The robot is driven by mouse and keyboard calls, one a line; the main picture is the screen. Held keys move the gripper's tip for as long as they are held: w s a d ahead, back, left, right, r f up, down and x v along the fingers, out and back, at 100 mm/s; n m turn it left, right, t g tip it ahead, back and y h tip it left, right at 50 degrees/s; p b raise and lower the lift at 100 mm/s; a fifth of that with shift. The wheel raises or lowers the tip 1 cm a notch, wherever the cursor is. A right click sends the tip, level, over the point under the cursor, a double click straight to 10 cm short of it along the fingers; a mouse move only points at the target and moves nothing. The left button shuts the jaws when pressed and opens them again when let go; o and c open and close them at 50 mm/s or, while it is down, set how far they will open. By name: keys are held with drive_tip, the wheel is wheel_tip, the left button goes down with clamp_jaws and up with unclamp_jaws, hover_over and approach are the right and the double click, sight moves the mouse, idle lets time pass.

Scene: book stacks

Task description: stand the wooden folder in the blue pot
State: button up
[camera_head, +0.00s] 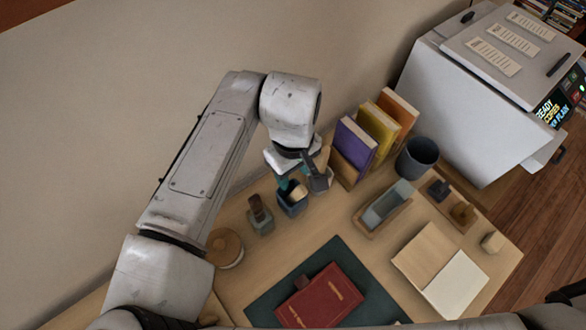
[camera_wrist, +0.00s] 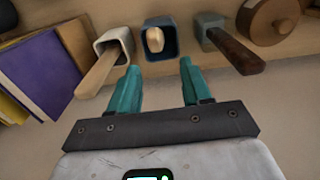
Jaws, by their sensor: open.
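The blue pot (camera_wrist: 172,48) is a small square holder, seen from above in the wrist view, just beyond my fingertips. A pale wooden piece with a rounded end (camera_wrist: 154,38) stands in it and looks like the wooden folder; its lower part is hidden. In the head view the blue pot (camera_head: 292,206) stands on the desk below my wrist, with the pale piece (camera_head: 298,192) showing at its mouth. My gripper (camera_wrist: 160,66) is open with nothing between its teal fingers. The pot and the piece lie in line with the gap, apart from the fingertips.
Beside the blue pot are a pale pot (camera_wrist: 122,38) with a leaning wooden stick (camera_wrist: 97,73) and a grey-green pot (camera_wrist: 207,28) with a dark handle (camera_wrist: 237,51). Upright books (camera_head: 356,147), a dark cup (camera_head: 417,157) and a round wooden item (camera_head: 226,248) stand nearby.

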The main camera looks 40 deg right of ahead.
wheel_tip(320, 180, up, 11)
drive_tip(key=shift+f+b, duration=0.2)
drive_tip(key=shift+b, duration=0.15)
idle(1.1)
